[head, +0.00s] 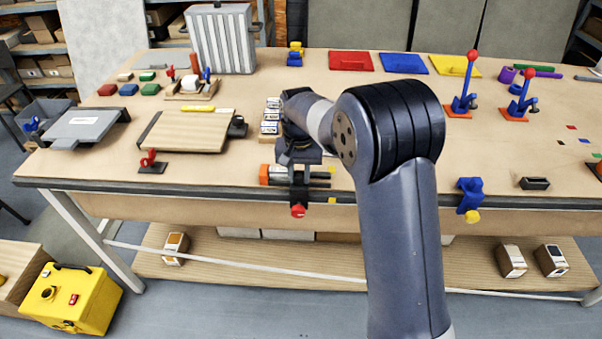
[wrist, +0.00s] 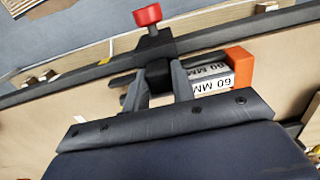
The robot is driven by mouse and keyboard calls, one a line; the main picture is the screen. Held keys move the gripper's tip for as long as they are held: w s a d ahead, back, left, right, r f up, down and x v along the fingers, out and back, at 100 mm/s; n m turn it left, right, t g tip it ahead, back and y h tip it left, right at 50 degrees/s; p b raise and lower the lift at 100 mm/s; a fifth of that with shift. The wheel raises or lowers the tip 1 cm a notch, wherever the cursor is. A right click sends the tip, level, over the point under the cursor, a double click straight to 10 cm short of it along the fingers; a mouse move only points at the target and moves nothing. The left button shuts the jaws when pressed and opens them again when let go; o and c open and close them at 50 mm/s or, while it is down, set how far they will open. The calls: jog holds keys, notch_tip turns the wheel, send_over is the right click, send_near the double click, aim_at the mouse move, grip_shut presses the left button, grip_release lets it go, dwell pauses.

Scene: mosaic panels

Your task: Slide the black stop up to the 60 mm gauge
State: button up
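The black stop (wrist: 158,74) sits across the rails of a small fixture at the table's front edge, with a red knob (wrist: 147,15) on its front end. It also shows in the head view (head: 299,193). The white 60 mm gauge (wrist: 212,82) lies in the fixture against the orange end block (wrist: 238,68). My gripper (wrist: 160,82) has one finger on each side of the stop and appears shut on it. The finger on the gauge side stands close to the gauge's end. Whether they touch is unclear. In the head view my gripper (head: 299,162) partly covers the fixture.
Several other labelled gauge blocks (head: 270,118) stand behind the fixture, left of my arm. A wooden board (head: 186,131) and a red-handled clamp (head: 150,160) lie to the left. A blue clamp (head: 470,196) grips the table edge at right. The table between is mostly clear.

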jog(key=o, duration=0.4)
jog(key=shift+o, duration=0.2)
notch_tip(320, 180, up, 11)
jog(key=b, duration=0.1)
jog(key=shift+a+f, duration=0.1)
jog(key=shift+f, duration=0.1)
notch_tip(320, 180, down, 10)
jog(key=shift+f+p, duration=0.15)
jog(key=shift+p, duration=0.4)
jog(key=shift+d+f, duration=0.2)
jog(key=shift+d, duration=0.4)
jog(key=shift+d+r, duration=0.1)
jog(key=shift+d, duration=0.05)
